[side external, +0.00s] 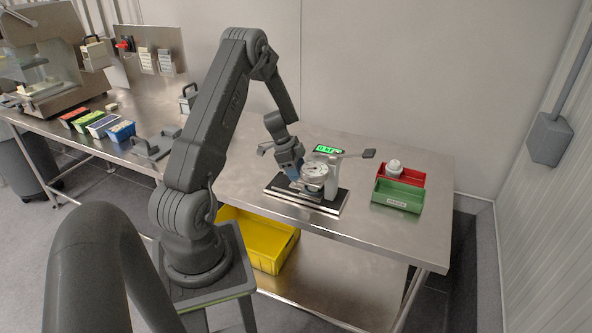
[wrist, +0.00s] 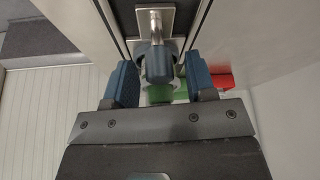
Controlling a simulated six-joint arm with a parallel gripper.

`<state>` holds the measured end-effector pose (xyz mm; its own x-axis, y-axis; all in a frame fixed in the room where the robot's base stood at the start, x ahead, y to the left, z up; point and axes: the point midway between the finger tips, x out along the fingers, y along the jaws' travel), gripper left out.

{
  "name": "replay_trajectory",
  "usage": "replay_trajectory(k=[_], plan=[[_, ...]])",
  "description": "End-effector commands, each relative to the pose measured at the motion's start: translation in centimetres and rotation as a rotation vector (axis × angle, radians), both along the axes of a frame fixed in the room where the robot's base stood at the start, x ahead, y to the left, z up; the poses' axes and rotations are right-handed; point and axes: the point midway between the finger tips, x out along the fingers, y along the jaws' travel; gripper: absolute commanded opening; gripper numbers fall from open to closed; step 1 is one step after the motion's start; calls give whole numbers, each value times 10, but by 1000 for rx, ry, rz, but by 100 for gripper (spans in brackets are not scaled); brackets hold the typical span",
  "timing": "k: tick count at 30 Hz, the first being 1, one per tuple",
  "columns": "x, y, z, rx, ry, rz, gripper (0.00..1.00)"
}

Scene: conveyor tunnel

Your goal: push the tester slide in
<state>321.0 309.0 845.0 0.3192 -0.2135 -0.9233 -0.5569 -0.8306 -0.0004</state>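The tester (side external: 331,180) stands on the steel bench, with a round dial gauge (side external: 314,173), a lit green display (side external: 327,150) and a dark base plate. My gripper (side external: 291,170) is low at the tester's left side, close to the dial. In the wrist view, the blue fingers of my gripper (wrist: 160,75) are apart, with a rounded grey metal knob (wrist: 158,62) between them. A gap shows on each side of the knob. The knob is on a metal plate (wrist: 154,20) between dark rails, apparently the slide. How far in the slide sits is unclear.
A green bin (side external: 398,197) and a red bin (side external: 408,176) holding a white item stand right of the tester. A lever with a dark pad (side external: 368,154) sticks out toward them. The bench's front right (side external: 400,235) is clear. A yellow crate (side external: 262,245) sits below.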

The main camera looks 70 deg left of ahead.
Motion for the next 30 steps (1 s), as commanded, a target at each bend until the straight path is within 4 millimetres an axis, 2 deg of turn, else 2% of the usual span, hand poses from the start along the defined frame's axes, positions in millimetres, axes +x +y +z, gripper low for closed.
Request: replay_trajectory(k=[6, 10, 24, 30], plan=[[-1, 1, 1, 1, 1, 1, 51], [-5, 4, 12, 1, -1, 2, 51], [-36, 24, 102, 4, -1, 2, 51], [-43, 29, 123, 1, -1, 0, 51]])
